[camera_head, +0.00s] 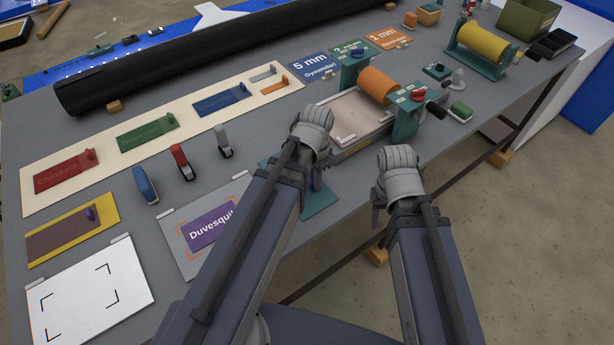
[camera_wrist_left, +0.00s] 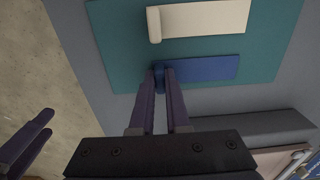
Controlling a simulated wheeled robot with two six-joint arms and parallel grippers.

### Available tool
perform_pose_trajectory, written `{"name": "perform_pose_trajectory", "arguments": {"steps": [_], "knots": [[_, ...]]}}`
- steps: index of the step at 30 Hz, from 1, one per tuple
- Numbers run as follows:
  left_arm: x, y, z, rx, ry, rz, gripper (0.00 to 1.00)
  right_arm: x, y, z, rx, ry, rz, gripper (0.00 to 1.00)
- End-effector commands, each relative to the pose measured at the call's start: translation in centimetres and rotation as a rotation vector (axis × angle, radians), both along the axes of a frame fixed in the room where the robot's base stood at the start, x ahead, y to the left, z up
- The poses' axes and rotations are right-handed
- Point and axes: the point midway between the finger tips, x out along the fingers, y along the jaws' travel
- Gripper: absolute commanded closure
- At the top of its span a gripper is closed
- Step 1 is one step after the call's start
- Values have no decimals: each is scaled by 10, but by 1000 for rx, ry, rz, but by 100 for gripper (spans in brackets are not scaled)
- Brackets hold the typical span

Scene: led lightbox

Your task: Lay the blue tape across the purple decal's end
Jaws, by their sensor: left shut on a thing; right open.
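The purple decal (camera_head: 204,232) with white lettering lies on a grey plate left of my left arm in the head view; the arm hides its right end. The blue tape (camera_wrist_left: 208,68) lies as a flat strip with a raised tab on the teal mat (camera_wrist_left: 118,50) in the left wrist view. My left gripper (camera_wrist_left: 160,72) is shut on the tab end of this tape. In the head view my left gripper (camera_head: 317,180) is mostly hidden behind its own wrist. My right gripper (camera_head: 377,215) is open and empty near the table's front edge.
A cream strip (camera_wrist_left: 200,18) lies beside the blue tape. A white plate with corner marks (camera_head: 90,292) lies at the left front. A blue-handled tool (camera_head: 145,184) stands behind the decal's plate. A roller with an orange drum (camera_head: 378,85) stands behind my grippers.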

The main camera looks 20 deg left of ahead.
Motion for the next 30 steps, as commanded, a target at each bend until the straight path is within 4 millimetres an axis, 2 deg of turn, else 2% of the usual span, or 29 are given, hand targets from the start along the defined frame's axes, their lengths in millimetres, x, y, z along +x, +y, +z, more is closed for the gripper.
{"name": "perform_pose_trajectory", "arguments": {"steps": [13, 30], "knots": [[0, 0, 3, 1, -1, 0, 100, 0, 0, 3, 0, 0, 0, 50], [0, 0, 40, 1, -1, 0, 100, 0, 0, 40, 0, 0, 0, 50]]}}
